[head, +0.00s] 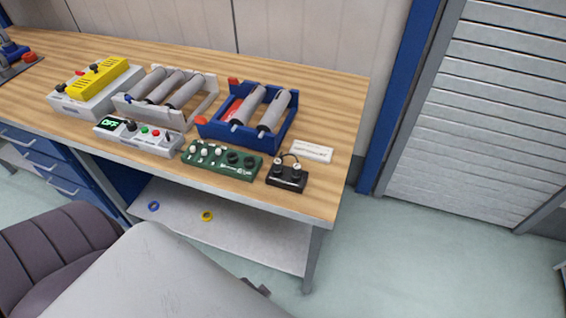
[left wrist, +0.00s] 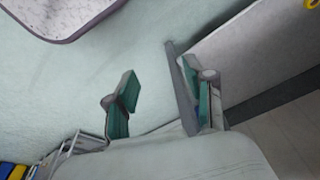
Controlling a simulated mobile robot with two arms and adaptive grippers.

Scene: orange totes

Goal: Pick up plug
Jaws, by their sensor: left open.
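A small black box (head: 287,178) stands near the front right corner of the wooden workbench in the head view. It has two light round sockets or plugs on top, joined by a short dark looped cable (head: 290,157). Which part is the plug is too small to tell. My left gripper (left wrist: 160,86) shows in the left wrist view with its two green-padded fingers wide apart and nothing between them. It is over the floor, away from the black box, which is not in that view. My right gripper is not in view.
The workbench (head: 335,100) also holds a green panel with knobs (head: 222,160), a white control box (head: 138,136), a blue tray of rollers (head: 246,112), a grey roller tray (head: 165,95) and a white label (head: 311,151). A shelf (head: 240,235) lies below. The bench's right end is clear.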

